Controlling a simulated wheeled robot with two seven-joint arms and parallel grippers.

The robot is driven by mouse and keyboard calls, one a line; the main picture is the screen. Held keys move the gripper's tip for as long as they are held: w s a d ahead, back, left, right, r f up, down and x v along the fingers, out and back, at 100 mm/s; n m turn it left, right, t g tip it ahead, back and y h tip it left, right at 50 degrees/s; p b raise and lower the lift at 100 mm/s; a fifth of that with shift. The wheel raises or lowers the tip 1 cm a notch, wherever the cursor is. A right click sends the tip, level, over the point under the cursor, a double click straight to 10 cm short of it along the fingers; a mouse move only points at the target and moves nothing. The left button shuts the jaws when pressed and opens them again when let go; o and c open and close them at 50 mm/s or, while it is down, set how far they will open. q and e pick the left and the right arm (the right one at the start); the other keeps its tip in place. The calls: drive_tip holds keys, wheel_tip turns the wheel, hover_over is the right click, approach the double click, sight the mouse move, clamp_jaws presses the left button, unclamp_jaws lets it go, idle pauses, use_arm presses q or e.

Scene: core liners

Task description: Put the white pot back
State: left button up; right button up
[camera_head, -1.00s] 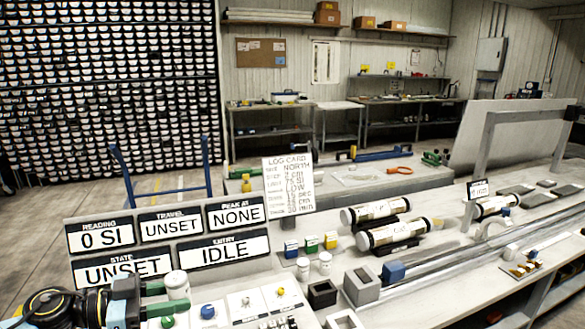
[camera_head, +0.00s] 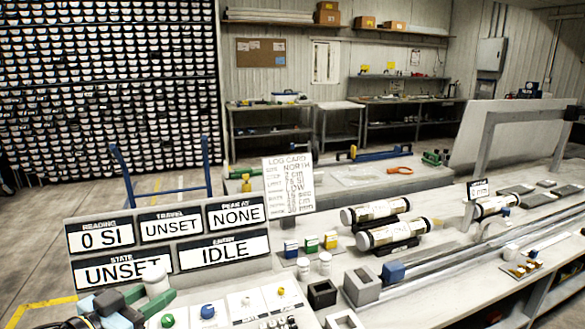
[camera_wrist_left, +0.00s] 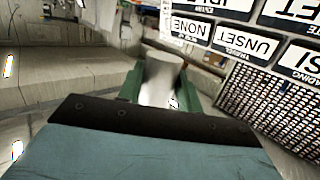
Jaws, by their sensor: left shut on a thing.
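The white pot (camera_head: 155,279) is held between the green fingers of my left gripper (camera_head: 150,300), in front of the lower left display panel. The left wrist view shows the same white pot (camera_wrist_left: 161,80) between the two green fingertips (camera_wrist_left: 158,92). The left gripper is shut on it, and the pot looks a little tilted in the head view. Two other white pots (camera_head: 304,268) (camera_head: 325,263) stand on the bench right of the panel. My right gripper is not in view.
The display panel (camera_head: 170,240) stands close behind the held pot. Cards with coloured knobs (camera_head: 207,311) lie to its right. A log card (camera_head: 289,185) stands behind.

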use_arm(q)
drive_tip(key=s+a+f+n+t+y, duration=0.2)
drive_tip(key=s+a+f+n+y, duration=0.15)
drive_tip(key=s+a+y, duration=0.2)
drive_tip(key=d+n+y, duration=0.2)
drive_tip(key=d, duration=0.8)
drive_tip(key=shift+w+f, duration=0.2)
drive_tip(key=shift+w, duration=0.1)
drive_tip(key=shift+r, duration=0.1)
idle(0.4)
